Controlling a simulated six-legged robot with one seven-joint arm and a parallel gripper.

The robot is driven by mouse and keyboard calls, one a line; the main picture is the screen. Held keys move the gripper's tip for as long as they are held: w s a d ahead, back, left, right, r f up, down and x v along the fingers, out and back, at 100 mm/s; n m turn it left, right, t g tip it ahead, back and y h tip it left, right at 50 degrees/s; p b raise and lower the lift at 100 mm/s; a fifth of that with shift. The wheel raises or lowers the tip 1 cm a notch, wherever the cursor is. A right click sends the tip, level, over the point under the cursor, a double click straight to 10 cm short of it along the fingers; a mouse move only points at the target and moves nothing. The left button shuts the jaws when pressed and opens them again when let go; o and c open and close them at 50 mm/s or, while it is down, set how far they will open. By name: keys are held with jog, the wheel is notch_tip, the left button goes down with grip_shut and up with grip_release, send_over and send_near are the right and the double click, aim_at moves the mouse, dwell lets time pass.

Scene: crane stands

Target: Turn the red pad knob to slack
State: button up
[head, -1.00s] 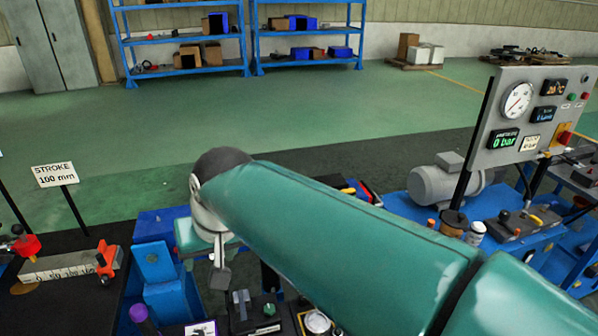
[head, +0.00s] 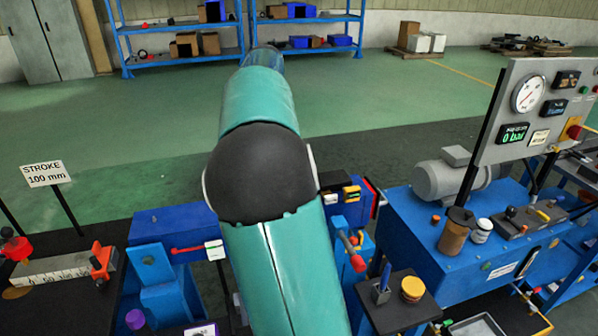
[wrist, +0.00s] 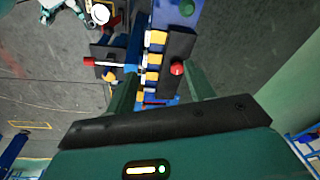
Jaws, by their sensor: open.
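In the wrist view, a small red round knob (wrist: 177,68) sits on a dark plate (wrist: 180,45). It lies between the lines of the two teal fingers, closer to the right one. My gripper (wrist: 160,80) is open and empty, with the fingers wide apart. The gap between fingertips and knob is hard to judge. A lever with a red end (wrist: 90,62) lies left of the fingers. In the head view, my arm stands across the middle and the gripper is hidden. A red-ended lever (head: 357,261) shows right of my arm. I cannot tell which red part is the pad knob.
A blue bench with a grey motor (head: 450,180) and a gauge panel (head: 530,110) reading 0 bar stands at the right. A STROKE sign (head: 45,174) stands left. Green floor behind is open.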

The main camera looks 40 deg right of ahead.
jog(key=w+d+f+m+g+h, duration=0.35)
jog(key=w+d+m, duration=0.2)
jog(key=d, duration=0.25)
jog(key=shift+t+y, duration=0.25)
jog(key=shift+y, duration=0.3)
jog(key=x, duration=1.3)
jog(key=shift+w+f, duration=0.15)
jog(key=shift+f, duration=0.25)
jog(key=c, duration=1)
